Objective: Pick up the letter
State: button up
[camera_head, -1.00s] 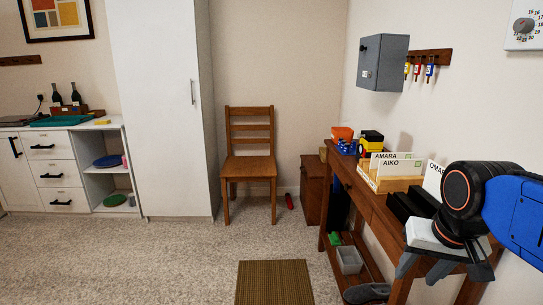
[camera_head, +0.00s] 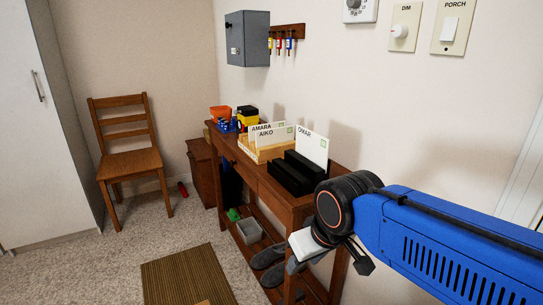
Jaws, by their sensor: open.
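White letters stand upright on the wooden console table (camera_head: 222,146). One marked OMAR (camera_head: 312,145) stands in a black slotted holder (camera_head: 290,175). Letters marked AMARA (camera_head: 262,127) and AIKO (camera_head: 284,135) stand in a light wooden holder (camera_head: 250,151) just behind it. My gripper (camera_head: 328,264) is open, at the near end of the table, in front of and below the black holder. It touches no letter. I see nothing between its fingers, though the view there is partly blocked by my wrist.
Orange and blue bins (camera_head: 221,113) sit at the table's far end. A grey box (camera_head: 248,32) and key rack (camera_head: 287,31) hang on the wall above. A grey bin (camera_head: 249,230) and shoes (camera_head: 268,256) are on the lower shelf. A chair (camera_head: 128,165) and mat (camera_head: 185,275) stand left; floor between is open.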

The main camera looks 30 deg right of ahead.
aim_at(313, 147)
jog(key=i+j+z, duration=0.15)
jog(key=j+z, duration=0.55)
jog(key=z, duration=0.25)
jog(key=i, duration=0.05)
